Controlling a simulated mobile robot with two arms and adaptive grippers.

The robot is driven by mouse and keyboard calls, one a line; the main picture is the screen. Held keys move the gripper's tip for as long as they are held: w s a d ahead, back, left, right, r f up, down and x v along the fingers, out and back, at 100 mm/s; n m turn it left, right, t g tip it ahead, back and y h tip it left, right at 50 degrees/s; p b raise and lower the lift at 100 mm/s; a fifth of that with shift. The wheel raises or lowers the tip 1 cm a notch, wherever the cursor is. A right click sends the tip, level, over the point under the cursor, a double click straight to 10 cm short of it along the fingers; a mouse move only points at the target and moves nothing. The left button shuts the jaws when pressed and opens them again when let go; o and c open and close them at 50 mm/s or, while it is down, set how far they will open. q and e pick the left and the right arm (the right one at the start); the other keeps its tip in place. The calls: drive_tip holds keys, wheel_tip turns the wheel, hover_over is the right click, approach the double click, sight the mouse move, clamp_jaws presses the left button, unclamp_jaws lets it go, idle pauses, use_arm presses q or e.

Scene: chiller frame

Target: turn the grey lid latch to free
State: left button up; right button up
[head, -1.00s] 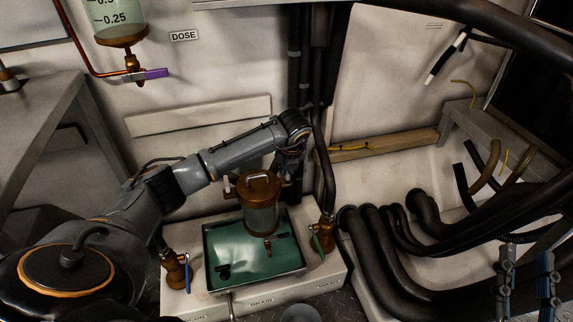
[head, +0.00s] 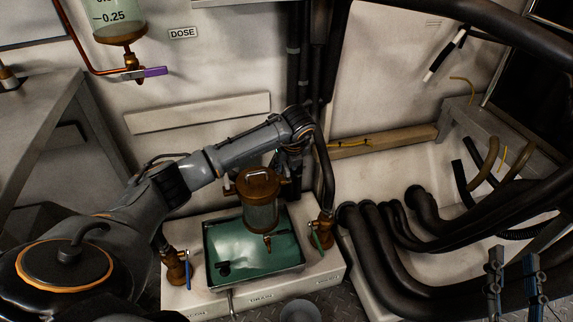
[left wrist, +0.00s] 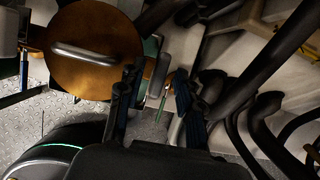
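A canister with a round brown lid (head: 258,183) and bar handle stands over the green tray (head: 225,285). The lid also shows in the left wrist view (left wrist: 92,45). A small pale grey piece at the lid's right edge (left wrist: 158,80), possibly the grey lid latch, lies between my left fingertips in that view; whether they touch it is unclear. My left gripper (left wrist: 158,88) is open, with a gap between its dark fingers. In the head view it is largely hidden beside the canister's right side. My right gripper (head: 515,275) is open and empty at the lower right.
A valve with a blue handle (head: 178,268) stands left of the tray, and one with a green handle (head: 321,232) stands right. Thick black hoses (head: 400,255) fill the right side. A grey bench (head: 45,125) stands at the left.

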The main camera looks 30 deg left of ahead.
use_arm(q)
drive_tip(key=shift+r, duration=0.1)
drive_tip(key=v, duration=1.2)
